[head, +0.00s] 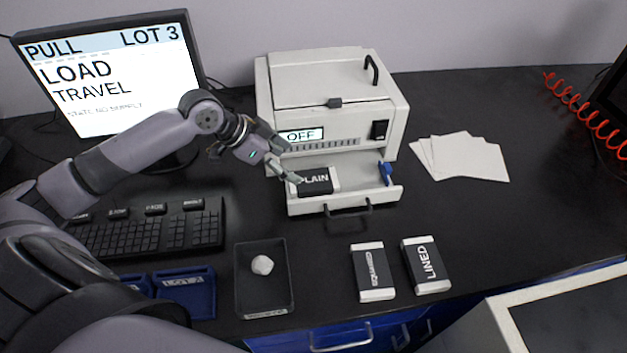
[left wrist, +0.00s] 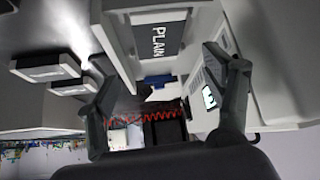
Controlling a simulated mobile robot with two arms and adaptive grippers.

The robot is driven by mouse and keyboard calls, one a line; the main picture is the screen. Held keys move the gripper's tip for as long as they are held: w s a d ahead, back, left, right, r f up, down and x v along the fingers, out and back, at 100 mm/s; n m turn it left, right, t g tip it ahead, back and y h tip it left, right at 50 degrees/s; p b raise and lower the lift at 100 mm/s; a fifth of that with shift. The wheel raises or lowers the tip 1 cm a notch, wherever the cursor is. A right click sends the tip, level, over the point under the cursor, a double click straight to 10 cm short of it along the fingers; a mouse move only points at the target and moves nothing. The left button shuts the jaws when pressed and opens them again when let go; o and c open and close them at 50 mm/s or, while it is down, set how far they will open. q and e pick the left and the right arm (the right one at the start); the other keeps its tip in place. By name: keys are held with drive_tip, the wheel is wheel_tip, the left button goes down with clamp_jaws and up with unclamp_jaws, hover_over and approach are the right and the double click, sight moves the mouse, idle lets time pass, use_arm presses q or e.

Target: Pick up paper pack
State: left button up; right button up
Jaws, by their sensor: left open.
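A paper pack labelled PLAIN (head: 318,181), dark with white ends, lies in the open drawer (head: 345,203) of the beige printer. It also shows in the left wrist view (left wrist: 160,40), beyond the fingers. My left gripper (head: 284,163) is open at the left side of the drawer, close to the pack; whether a finger touches it I cannot tell. In the left wrist view the gripper's two fingers (left wrist: 165,100) stand wide apart with nothing between them. Two more packs lie on the table, one labelled LINED (head: 426,264) and one with a smaller label (head: 373,271).
The printer (head: 330,100) reads OFF. A black tray (head: 240,290) holds a white lump (head: 262,265). Blue trays (head: 187,290), a keyboard (head: 150,230) and a monitor (head: 110,80) are on the left. Loose paper sheets (head: 465,158) lie right of the printer, with clear table around them.

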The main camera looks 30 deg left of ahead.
sight(313, 179)
use_arm(q)
drive_tip(key=x, duration=0.3)
drive_tip(key=shift+w+d+f, duration=0.2)
drive_tip(key=shift+f, duration=0.1)
drive_tip(key=shift+w+d+f, duration=0.2)
drive_tip(key=shift+f, duration=0.2)
drive_tip(key=p+x, duration=0.1)
drive_tip(key=x, duration=0.4)
drive_tip(key=shift+a, duration=0.1)
drive_tip(key=shift+s, duration=0.1)
use_arm(e)
drive_tip(key=shift+w+d+r, duration=0.3)
drive_tip(key=shift+w+r, duration=0.25)
drive_tip(key=shift+r, duration=0.25)
use_arm(q)
drive_tip(key=shift+c, duration=0.5)
drive_tip(key=c, duration=1.1)
use_arm(e)
drive_tip(key=shift+w+a, duration=0.15)
drive_tip(key=shift+a, duration=0.05)
use_arm(q)
drive_tip(key=shift+o, duration=0.2)
